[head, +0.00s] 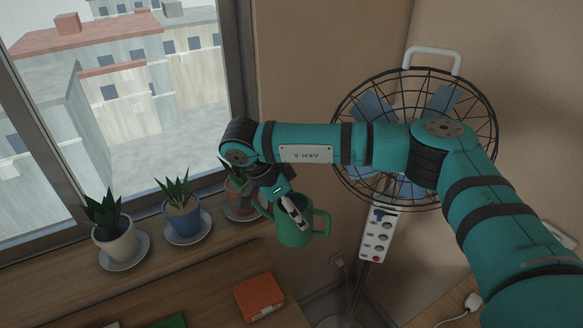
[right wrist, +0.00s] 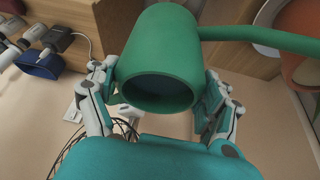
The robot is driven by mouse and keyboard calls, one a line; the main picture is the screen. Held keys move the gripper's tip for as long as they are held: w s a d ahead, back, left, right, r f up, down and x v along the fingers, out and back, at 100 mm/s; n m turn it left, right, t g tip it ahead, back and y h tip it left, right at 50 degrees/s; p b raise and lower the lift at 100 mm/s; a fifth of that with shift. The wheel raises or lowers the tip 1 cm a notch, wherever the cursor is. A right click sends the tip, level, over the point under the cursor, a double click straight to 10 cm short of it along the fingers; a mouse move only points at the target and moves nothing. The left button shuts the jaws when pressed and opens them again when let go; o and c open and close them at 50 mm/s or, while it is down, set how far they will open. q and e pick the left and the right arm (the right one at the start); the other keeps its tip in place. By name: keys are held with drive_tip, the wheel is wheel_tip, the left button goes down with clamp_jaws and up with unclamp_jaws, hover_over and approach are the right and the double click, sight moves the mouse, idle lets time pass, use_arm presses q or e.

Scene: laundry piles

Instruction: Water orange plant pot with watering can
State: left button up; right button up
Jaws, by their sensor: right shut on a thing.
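The green watering can (head: 296,237) hangs in my right gripper (head: 292,212), in front of the window sill and just right of the orange plant pot (head: 239,199). The right wrist view shows the can (right wrist: 160,45) between the two fingers of the gripper (right wrist: 160,95), its spout reaching right toward the orange pot (right wrist: 298,28). The orange pot stands on a saucer and holds a spiky green plant, partly hidden by my right arm. No water is visible. My left gripper is out of view.
A blue pot (head: 183,222) and a white pot (head: 117,243) with similar plants stand on saucers to the left. An orange-red box (head: 259,296) lies on the lower wooden surface.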

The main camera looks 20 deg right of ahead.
drive_tip(key=r, duration=0.1)
drive_tip(key=w+r+m, duration=0.1)
drive_tip(key=r, duration=0.1)
drive_tip(key=shift+r+m+g, duration=0.3)
drive_tip(key=shift+w+d+r+m+g+p, duration=0.1)
drive_tip(key=shift+w+r+m+g+p, duration=0.15)
drive_tip(key=shift+r, duration=0.3)
drive_tip(key=shift+w+d+r+m+g+p, duration=0.15)
drive_tip(key=shift+w+r+m, duration=0.15)
drive_tip(key=shift+r, duration=0.2)
drive_tip(key=shift+s+f+b, duration=0.1)
drive_tip(key=shift+f+b, duration=0.25)
drive_tip(key=shift+f, duration=0.3)
wheel_tip(320, 180, down, 2)
drive_tip(key=shift+f+g+h+b, duration=0.25)
drive_tip(key=shift+g+h+b, duration=0.15)
drive_tip(key=shift+g+b, duration=0.15)
drive_tip(key=shift+s+f, duration=0.1)
drive_tip(key=shift+f, duration=0.4)
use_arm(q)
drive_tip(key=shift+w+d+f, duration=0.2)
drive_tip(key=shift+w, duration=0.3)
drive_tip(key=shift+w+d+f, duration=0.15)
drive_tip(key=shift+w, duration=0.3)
use_arm(e)
drive_tip(key=shift+g, duration=0.25)
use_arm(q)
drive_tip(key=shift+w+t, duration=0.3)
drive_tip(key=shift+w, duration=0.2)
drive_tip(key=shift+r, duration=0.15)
